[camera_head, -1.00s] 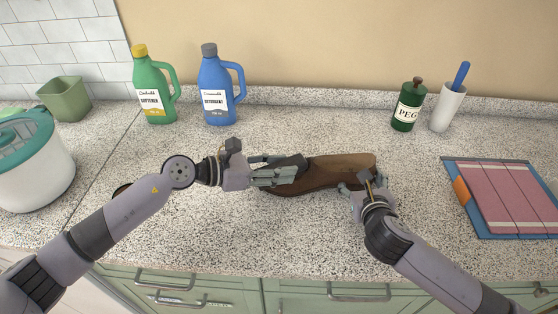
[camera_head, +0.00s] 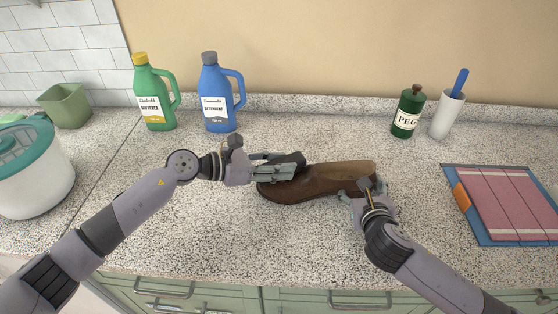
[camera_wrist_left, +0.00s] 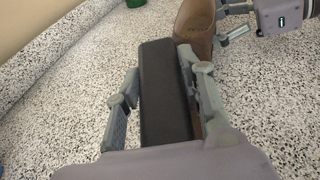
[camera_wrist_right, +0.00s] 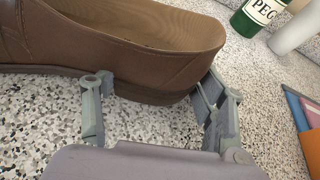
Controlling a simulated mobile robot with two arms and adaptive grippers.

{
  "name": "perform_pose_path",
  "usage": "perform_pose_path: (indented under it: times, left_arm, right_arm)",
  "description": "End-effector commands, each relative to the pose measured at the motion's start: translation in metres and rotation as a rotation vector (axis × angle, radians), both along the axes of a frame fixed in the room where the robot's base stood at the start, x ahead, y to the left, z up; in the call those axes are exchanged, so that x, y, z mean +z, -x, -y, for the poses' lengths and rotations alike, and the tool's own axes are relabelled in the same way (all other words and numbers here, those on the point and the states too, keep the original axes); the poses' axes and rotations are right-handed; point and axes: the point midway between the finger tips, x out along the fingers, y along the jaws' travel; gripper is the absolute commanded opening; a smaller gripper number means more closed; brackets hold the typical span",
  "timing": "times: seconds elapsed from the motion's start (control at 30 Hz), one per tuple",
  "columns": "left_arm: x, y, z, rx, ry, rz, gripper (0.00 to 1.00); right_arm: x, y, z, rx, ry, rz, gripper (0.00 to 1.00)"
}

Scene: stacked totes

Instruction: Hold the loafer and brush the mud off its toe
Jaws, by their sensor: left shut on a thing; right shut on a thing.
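The brown loafer (camera_head: 325,182) lies on the speckled counter, its toe to the left and its heel to the right. My left gripper (camera_head: 284,170) is shut on a black block-shaped brush (camera_head: 292,158), held over the toe end. The brush (camera_wrist_left: 163,95) lies lengthwise between the fingers in the left wrist view. My right gripper (camera_head: 362,190) is shut on the loafer's heel end; in the right wrist view its fingers sit either side of the heel (camera_wrist_right: 160,88). The brush and left fingers hide part of the toe. I cannot make out mud on it.
A green softener bottle (camera_head: 153,95) and a blue detergent bottle (camera_head: 216,95) stand at the back. A green PEG container (camera_head: 407,115) and a white cup (camera_head: 446,115) stand back right. The counter in front of the loafer is clear.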

Motion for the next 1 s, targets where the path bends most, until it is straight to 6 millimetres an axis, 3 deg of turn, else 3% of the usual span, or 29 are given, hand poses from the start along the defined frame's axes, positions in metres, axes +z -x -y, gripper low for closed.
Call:
perform_pose_path:
  times: [0.3, 0.47, 1.0]
  left_arm:
    - [0.000, 0.029, -0.001, -0.002, -0.001, -0.001, 0.07]
    - [0.001, 0.034, -0.001, 0.000, 0.002, -0.002, 0.07]
    - [-0.001, -0.008, 0.001, 0.001, 0.001, 0.000, 0.07]
  right_arm:
    - [0.000, 0.000, 0.000, -0.002, -0.001, 0.001, 0.24]
    - [0.000, 0.000, 0.000, -0.002, -0.001, 0.000, 0.24]
    - [0.000, 0.000, 0.000, -0.002, -0.001, 0.001, 0.24]
